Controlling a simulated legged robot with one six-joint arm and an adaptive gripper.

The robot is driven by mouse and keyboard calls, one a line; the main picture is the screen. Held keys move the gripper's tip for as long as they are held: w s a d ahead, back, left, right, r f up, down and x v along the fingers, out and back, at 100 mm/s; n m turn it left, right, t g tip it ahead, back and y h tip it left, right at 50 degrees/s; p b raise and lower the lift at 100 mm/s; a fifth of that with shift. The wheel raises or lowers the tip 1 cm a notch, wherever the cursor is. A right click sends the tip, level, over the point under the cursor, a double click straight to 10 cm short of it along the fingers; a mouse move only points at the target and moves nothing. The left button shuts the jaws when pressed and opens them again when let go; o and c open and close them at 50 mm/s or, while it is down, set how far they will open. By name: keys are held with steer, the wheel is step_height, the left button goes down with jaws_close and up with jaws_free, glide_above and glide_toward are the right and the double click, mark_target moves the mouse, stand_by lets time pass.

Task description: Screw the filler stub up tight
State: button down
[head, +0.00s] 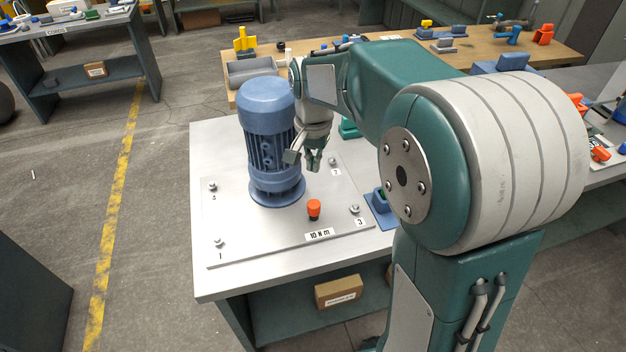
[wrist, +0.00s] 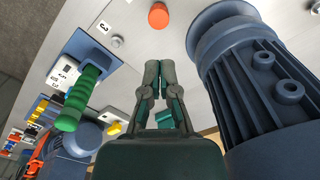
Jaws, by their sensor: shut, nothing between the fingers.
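The small orange-red stub (head: 314,209), which looks like the filler stub, stands upright on the grey base plate (head: 240,238), in front of the blue motor (head: 268,120). In the wrist view the stub (wrist: 158,16) shows at the top edge, beyond my fingertips. My gripper (head: 306,160) hangs just right of the motor, behind the stub and apart from it. In the wrist view my gripper (wrist: 159,65) is shut, with nothing between its fingers. How far the stub is screwed in cannot be told.
The ribbed motor (wrist: 245,80) stands close on my gripper's right in the wrist view. Bolts with number labels sit around the plate. A green-handled tool (wrist: 80,100) stands in a blue holder (head: 381,208) beside the plate.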

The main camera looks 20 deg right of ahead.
mark_target(314, 204)
steer(key=shift+r, duration=1.6)
steer(key=shift+f, duration=0.1)
step_height(314, 204, down, 14)
steer(key=shift+s+r, duration=0.1)
steer(key=shift+f, duration=0.35)
step_height(314, 204, up, 15)
steer(key=s+r+n+t, duration=0.2)
steer(key=s+n+t, duration=0.3)
steer(key=s, duration=1.6)
steer(key=shift+n+t, duration=0.3)
steer(key=shift+n, duration=0.9)
